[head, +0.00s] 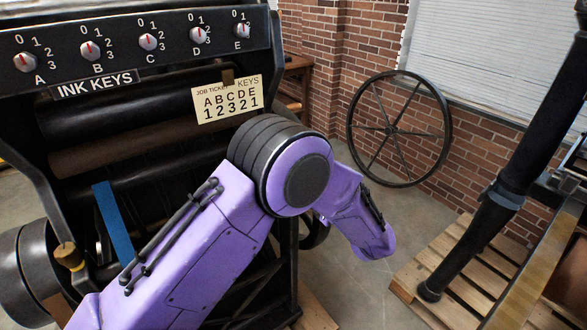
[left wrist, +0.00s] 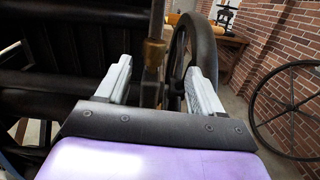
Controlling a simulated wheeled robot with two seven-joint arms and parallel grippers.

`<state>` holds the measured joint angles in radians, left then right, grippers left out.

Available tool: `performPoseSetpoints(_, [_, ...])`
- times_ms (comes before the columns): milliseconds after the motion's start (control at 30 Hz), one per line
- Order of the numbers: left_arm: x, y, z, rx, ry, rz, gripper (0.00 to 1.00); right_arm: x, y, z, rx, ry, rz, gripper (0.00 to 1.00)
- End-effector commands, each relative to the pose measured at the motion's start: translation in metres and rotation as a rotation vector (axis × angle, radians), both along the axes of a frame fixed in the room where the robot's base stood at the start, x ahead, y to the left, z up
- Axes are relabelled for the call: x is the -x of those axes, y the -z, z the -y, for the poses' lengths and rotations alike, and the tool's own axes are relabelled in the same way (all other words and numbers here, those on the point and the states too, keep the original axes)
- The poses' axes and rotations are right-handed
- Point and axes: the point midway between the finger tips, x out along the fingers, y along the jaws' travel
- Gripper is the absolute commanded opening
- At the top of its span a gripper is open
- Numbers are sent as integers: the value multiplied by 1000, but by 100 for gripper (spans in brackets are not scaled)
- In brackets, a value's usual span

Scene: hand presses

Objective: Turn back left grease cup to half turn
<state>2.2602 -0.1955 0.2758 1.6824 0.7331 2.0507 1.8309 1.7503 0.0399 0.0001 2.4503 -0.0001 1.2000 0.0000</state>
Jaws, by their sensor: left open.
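My left gripper (left wrist: 160,68) is open, its two pale grey fingers apart. A brass cup-like fitting (left wrist: 154,52) shows between and beyond the fingertips in the left wrist view, below an upright rod; I see no contact with the fingers. It may be a grease cup, but which one I cannot tell. In the head view my purple left arm crosses the front of the dark press, and its gripper is not visible. Another brass-coloured fitting (head: 68,256) sits on the press's left side in the head view. Any turn mark on either fitting is too small to read.
The dark press carries an ink key panel (head: 140,42) and a job ticket (head: 226,99). A dark flywheel (left wrist: 178,65) stands close by the right finger. A spoked wheel (head: 400,128) is at the brick wall. A wooden pallet (head: 455,265) lies right.

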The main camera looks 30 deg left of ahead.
Motion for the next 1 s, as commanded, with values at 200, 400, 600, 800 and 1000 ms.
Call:
performPoseSetpoints(200, [-8,-2,-16,71,-90,-12,67,0,-5,0,0,0,0,67])
performPoseSetpoints(400, [-21,-5,-57,71,-90,-12,67,0,-23,0,0,0,0,67])
performPoseSetpoints(600, [-34,-4,-92,71,-87,-11,67,0,-36,0,0,0,0,67])
performPoseSetpoints(800, [-38,-1,-105,70,-84,-10,67,0,-38,0,0,0,0,67])
performPoseSetpoints(1000, [-38,0,-105,70,-83,-10,67,0,-37,0,0,0,0,67])
